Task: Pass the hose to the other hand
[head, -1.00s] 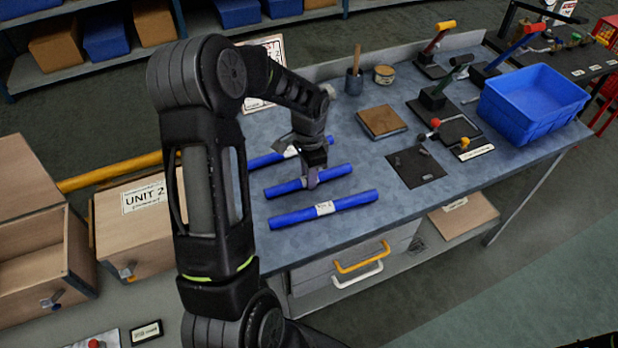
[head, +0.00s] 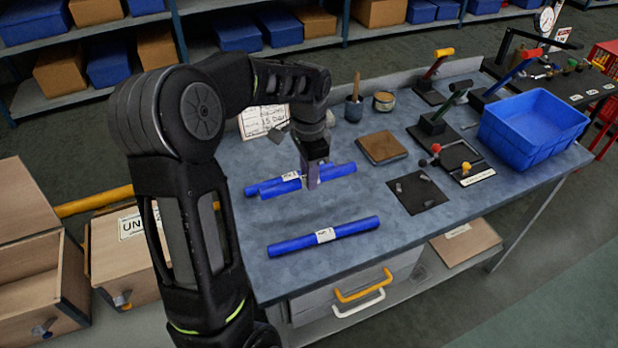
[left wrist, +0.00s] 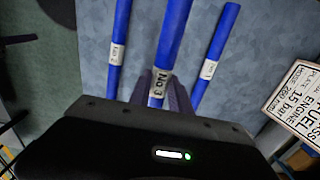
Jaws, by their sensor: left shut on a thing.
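My left gripper (head: 313,181) is shut on a blue hose (head: 340,171), gripping near its middle and holding it above the bench. In the left wrist view this hose (left wrist: 175,25) runs between the two fingers (left wrist: 161,92) and its white label reads "No 3". A second blue hose (head: 258,186), partly hidden behind the held one, lies on the bench; it seems to be the right one (left wrist: 220,40) in the wrist view. A third blue hose (head: 355,228) with a white label lies nearer the bench's front edge; it seems to be the left one (left wrist: 122,30) there. My right gripper is not in view.
On the bench (head: 240,155) stand a blue bin (head: 535,125) at the right, levers on dark plates, a brown square block (head: 383,148), a black mat (head: 417,192) and a brush cup (head: 354,110). A printed sign (head: 262,121) stands behind the hoses. The bench around the front hose is clear.

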